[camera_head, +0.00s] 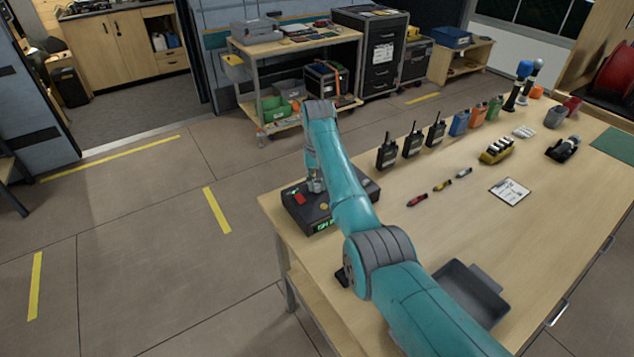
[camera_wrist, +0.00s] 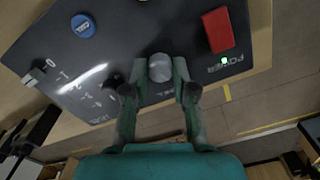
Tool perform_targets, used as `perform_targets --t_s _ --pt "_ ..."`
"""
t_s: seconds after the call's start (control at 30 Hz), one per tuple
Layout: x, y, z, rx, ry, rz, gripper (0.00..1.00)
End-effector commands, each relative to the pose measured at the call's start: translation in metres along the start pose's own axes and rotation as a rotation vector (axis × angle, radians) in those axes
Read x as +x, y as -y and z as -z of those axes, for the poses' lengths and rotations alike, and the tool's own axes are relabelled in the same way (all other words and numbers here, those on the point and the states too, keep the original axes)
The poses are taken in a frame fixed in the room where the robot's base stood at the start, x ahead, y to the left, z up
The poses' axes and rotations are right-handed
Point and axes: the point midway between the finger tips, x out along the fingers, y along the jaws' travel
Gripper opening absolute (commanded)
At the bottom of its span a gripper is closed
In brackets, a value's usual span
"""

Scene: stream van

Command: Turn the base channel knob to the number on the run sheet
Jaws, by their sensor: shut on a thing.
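The black base unit (camera_head: 353,187) sits at the left corner of the table, with a red switch (camera_head: 299,198) and a green lit display (camera_head: 326,226) too small to read. My gripper (camera_head: 316,186) is over its top. In the wrist view my gripper (camera_wrist: 160,82) is shut on a round grey knob (camera_wrist: 159,66), one finger on each side. The knob's pointer and nearby numbers are not clear. A red POWER switch (camera_wrist: 219,30) with a green light is to its right. A white sheet on a clipboard (camera_head: 510,191) lies on the table; its writing is unreadable.
Several black radios (camera_head: 412,140) stand along the table's back edge. A dark grey tray (camera_head: 470,292) is beside my arm. A blue button (camera_wrist: 83,26) and a small side lever (camera_wrist: 35,75) are on the panel's left part.

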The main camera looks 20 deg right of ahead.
Motion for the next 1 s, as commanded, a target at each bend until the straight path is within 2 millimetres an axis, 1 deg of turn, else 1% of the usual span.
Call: perform_targets --t_s 0.3,0.6,0.8,1.0 --pt "0.0005 -0.0006 -0.0004 0.299 0.001 0.0 0.0" --pt "0.0006 -0.0008 -0.0005 0.538 0.001 0.0 0.0" --pt "0.0006 -0.0009 -0.0006 0.645 0.001 -0.001 0.0" --pt "0.0006 -0.0009 -0.0007 0.703 0.001 -0.001 0.0"
